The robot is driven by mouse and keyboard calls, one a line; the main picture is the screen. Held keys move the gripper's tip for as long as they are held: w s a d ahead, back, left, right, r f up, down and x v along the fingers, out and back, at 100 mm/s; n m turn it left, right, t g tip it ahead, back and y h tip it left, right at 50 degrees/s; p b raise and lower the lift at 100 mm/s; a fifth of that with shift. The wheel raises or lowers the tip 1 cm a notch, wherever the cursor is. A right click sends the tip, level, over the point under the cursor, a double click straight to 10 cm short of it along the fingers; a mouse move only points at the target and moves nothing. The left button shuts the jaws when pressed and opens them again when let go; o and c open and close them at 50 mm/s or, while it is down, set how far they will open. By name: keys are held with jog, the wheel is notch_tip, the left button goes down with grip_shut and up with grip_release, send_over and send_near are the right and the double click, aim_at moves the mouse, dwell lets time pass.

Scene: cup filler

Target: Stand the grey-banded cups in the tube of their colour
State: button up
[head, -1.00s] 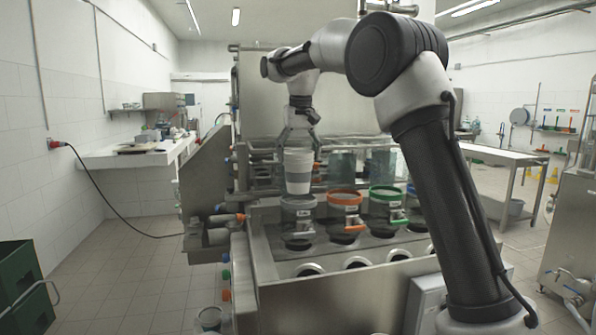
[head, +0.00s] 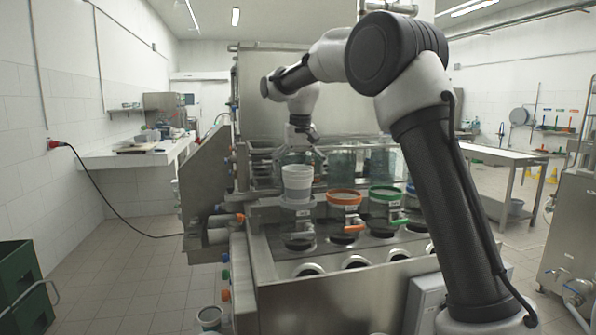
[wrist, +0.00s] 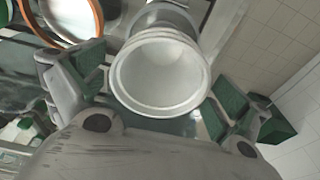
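A white cup with a grey band (head: 297,184) stands upright in the grey-rimmed tube (head: 298,203), the leftmost of the row. My gripper (head: 304,157) is just above and behind the cup in the head view, apart from it. In the wrist view my gripper (wrist: 160,85) is open, with its green-padded fingers spread on either side of the cup's open, empty mouth (wrist: 160,75). To the right are the orange-rimmed tube (head: 345,197) and the green-rimmed tube (head: 386,193). Another cup (head: 209,318) shows at the lower left; its band is hard to make out.
The tubes sit over a steel machine (head: 330,295) with round holes in its front. Green crates (head: 22,290) are at the far left.

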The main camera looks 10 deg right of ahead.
notch_tip(320, 180, up, 12)
jog(key=s, duration=0.2)
jog(key=s+d+r, duration=0.1)
jog(key=s+d, duration=0.5)
jog(key=s, duration=0.3)
jog(key=s+d+f+t, duration=0.1)
jog(key=s+d+f, duration=0.2)
jog(key=s+f, duration=0.3)
jog(key=s+d+f, duration=0.3)
jog(key=s+f, duration=0.3)
jog(key=s, duration=0.8)
jog(key=s+d+f+t, duration=0.1)
jog(key=s+d+f, duration=0.2)
jog(key=s+f, duration=0.3)
jog(key=s, duration=0.4)
jog(key=shift+f+t, duration=0.2)
jog(key=shift+t, duration=0.1)
jog(key=shift+c, duration=0.4)
